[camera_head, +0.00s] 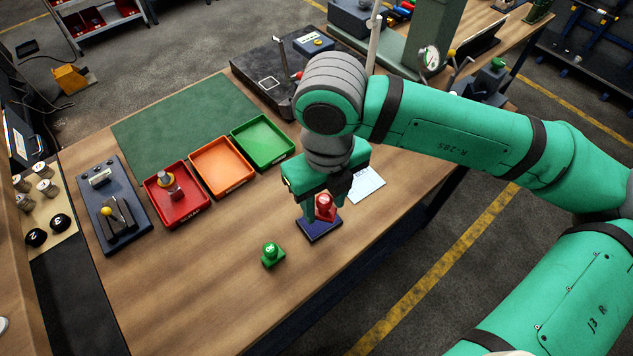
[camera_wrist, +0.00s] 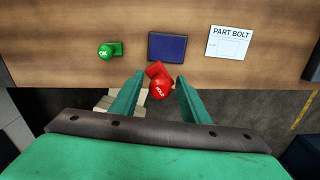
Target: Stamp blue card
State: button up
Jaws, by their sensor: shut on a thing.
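My gripper (camera_head: 322,208) is shut on a red stamp (camera_head: 325,209), which shows between the two fingers in the wrist view (camera_wrist: 158,86). A dark blue rectangular pad (camera_head: 319,230) lies on the table just below the stamp in the head view. In the wrist view the pad (camera_wrist: 167,47) is just beyond the fingertips. I cannot tell whether stamp and pad touch. A pale card (camera_head: 367,184) lies right of my gripper; in the wrist view it (camera_wrist: 229,42) reads "PART BOLT". A green stamp (camera_head: 271,255) marked OK stands left of the pad.
A red tray (camera_head: 184,214) holding a metal part, an orange tray (camera_head: 222,166) and a green tray (camera_head: 262,141) stand in a row behind. A dark blue fixture (camera_head: 119,218) is at the left. The front left of the wooden table is clear.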

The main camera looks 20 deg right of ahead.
jog(key=shift+w+d+f+n, duration=0.1)
jog(key=shift+w+f+n, duration=0.35)
jog(key=shift+f, duration=0.95)
jog(key=shift+w+d+f+n, duration=0.1)
jog(key=shift+w+f+n, duration=0.1)
jog(key=shift+w+f, duration=0.85)
jog(key=shift+w+f+n, duration=0.2)
jog(key=shift+f+n, duration=0.15)
jog(key=shift+f, duration=1.35)
jog(key=shift+w, duration=0.1)
jog(key=shift+d, duration=0.1)
jog(key=shift+f, duration=0.2)
jog(key=shift+f, duration=0.4)
